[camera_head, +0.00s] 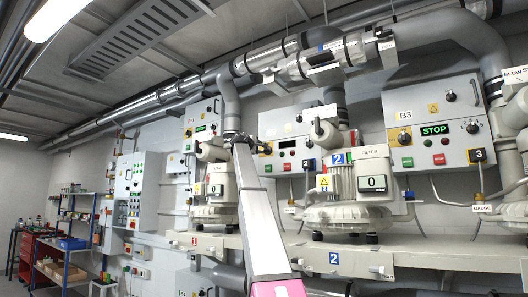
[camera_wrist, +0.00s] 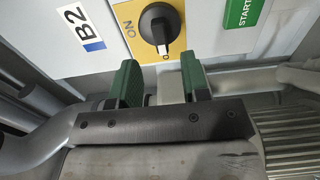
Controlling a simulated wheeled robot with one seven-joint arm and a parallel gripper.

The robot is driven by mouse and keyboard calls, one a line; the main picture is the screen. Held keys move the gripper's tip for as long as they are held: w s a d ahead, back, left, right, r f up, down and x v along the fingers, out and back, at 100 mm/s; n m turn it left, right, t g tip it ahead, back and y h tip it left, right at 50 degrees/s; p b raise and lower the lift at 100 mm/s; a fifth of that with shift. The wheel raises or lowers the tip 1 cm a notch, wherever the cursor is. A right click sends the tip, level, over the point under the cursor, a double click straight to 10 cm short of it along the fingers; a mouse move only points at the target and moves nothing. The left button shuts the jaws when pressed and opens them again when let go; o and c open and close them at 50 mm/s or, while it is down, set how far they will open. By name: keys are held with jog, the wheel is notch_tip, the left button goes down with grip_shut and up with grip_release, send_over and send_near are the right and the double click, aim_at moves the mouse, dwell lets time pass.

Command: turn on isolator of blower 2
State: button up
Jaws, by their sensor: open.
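The isolator of blower 2 is a black rotary knob (camera_wrist: 160,25) on a yellow plate, shown in the wrist view beside a rotated B2 label (camera_wrist: 79,27). Its white pointer faces the lower edge of the picture, towards an O mark, while ON is printed at the left. My gripper (camera_wrist: 159,72) is open, its two green-padded fingers just below the knob in the picture, one to each side and apart from it. The gap is empty. In the head view my arm reaches up to the blower 2 control box (camera_head: 290,128), where the isolator cannot be made out.
Blower 2 (camera_head: 345,205) stands on a pale bench (camera_head: 420,258) right of my arm. Another blower (camera_head: 215,190) is at the left. The B3 box (camera_head: 436,125) is at the right. Pipes run overhead. A green START label (camera_wrist: 242,12) is near the knob.

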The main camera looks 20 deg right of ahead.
aim_at(265, 150)
jog(key=x, duration=0.5)
jog(key=shift+w+d, duration=0.15)
grip_shut()
